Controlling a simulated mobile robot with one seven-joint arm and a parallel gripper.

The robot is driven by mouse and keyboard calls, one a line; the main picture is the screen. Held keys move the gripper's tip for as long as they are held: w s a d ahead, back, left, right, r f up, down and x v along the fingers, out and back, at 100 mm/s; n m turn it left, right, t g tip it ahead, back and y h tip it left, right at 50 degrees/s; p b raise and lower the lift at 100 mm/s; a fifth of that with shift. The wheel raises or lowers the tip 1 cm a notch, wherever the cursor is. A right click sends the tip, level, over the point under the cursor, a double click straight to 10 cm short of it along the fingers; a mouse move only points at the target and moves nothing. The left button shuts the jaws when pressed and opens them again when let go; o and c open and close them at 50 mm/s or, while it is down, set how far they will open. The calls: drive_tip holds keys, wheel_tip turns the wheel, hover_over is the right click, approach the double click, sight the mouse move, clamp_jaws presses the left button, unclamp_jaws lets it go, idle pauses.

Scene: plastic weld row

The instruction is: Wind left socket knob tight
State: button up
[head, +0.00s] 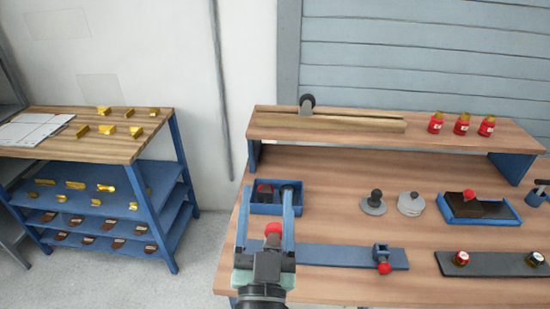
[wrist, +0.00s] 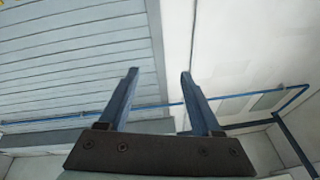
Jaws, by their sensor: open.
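A blue rail (head: 335,256) lies along the front of the workbench. A red knob (head: 273,229) shows at its left end, between my fingers in the head view; its socket is hidden behind my gripper. A second red knob (head: 384,268) sits low on a blue socket (head: 380,251) at the rail's right end. My gripper (head: 266,189) is open in front of the rail's left end. In the wrist view my gripper (wrist: 159,72) is open and empty, with only wall behind it; no knob shows there.
A blue bin (head: 267,209) with dark items stands behind my gripper. Grey discs (head: 373,206), a blue tray (head: 480,220) and a dark plate with knobs (head: 492,264) lie to the right. Red jars (head: 462,125) stand on the raised shelf (head: 350,133). A blue-framed rack (head: 140,190) stands left.

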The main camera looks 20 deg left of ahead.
wheel_tip(320, 180, up, 7)
drive_tip(key=w+d, duration=0.1)
drive_tip(key=shift+t+p, duration=0.4)
drive_tip(key=shift+p, duration=0.05)
drive_tip(key=shift+r, duration=0.1)
drive_tip(key=s+d+r+t+h+p, duration=0.2)
drive_tip(key=d+r, duration=0.2)
drive_tip(key=r, duration=0.8)
drive_tip(key=s+d+r+m+t+h+p, duration=0.1)
drive_tip(key=d+r, duration=0.4)
drive_tip(key=r, duration=0.7)
drive_tip(key=s+d+r+t+h+p, duration=0.3)
drive_tip(key=s+d+r+h+p, duration=0.1)
drive_tip(key=r, duration=0.9)
drive_tip(key=shift+s+d+m, duration=0.3)
drive_tip(key=shift+s+d, duration=0.05)
drive_tip(key=shift+s, duration=0.4)
